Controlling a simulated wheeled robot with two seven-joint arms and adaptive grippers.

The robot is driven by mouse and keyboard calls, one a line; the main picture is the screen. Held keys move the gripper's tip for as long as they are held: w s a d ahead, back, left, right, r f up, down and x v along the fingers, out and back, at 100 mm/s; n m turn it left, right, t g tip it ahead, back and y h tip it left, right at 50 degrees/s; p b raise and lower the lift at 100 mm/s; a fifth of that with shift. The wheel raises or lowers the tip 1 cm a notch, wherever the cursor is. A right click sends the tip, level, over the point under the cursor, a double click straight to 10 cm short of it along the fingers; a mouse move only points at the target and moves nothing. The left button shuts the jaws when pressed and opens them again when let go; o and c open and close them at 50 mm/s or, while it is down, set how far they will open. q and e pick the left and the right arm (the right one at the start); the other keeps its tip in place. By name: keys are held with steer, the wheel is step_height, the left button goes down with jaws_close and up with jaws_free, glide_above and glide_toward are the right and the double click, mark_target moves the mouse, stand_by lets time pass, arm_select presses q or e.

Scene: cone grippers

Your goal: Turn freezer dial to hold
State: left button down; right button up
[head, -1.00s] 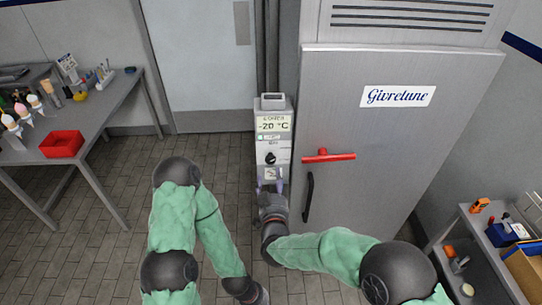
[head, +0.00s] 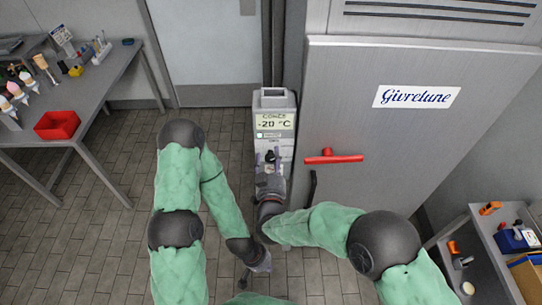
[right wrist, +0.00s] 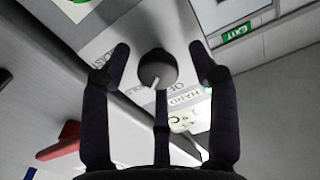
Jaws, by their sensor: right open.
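The freezer dial (right wrist: 157,69) is a round dark knob with a pale pointer, on the grey control box (head: 288,145) beside the freezer door. The pointer is toward the lower left in the right wrist view.
The display (head: 274,123) reads -20 °C. A red door handle (head: 333,157) juts out right of the box. A table with a red tray (head: 57,125) stands at left, and a cart (head: 483,240) at lower right. The floor between is clear.

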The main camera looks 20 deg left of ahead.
steer(key=c, duration=1.1)
steer(key=shift+r+m+b, duration=0.15)
steer(key=shift+m+b, duration=0.55)
steer(key=shift+b, duration=0.15)
steer(key=shift+c, duration=0.2)
steer(key=shift+r, duration=0.1)
steer(key=shift+w, duration=0.1)
steer(key=o, duration=1.1)
steer(key=shift+o, duration=0.2)
steer(key=v, duration=0.7)
steer(key=shift+s, duration=0.35)
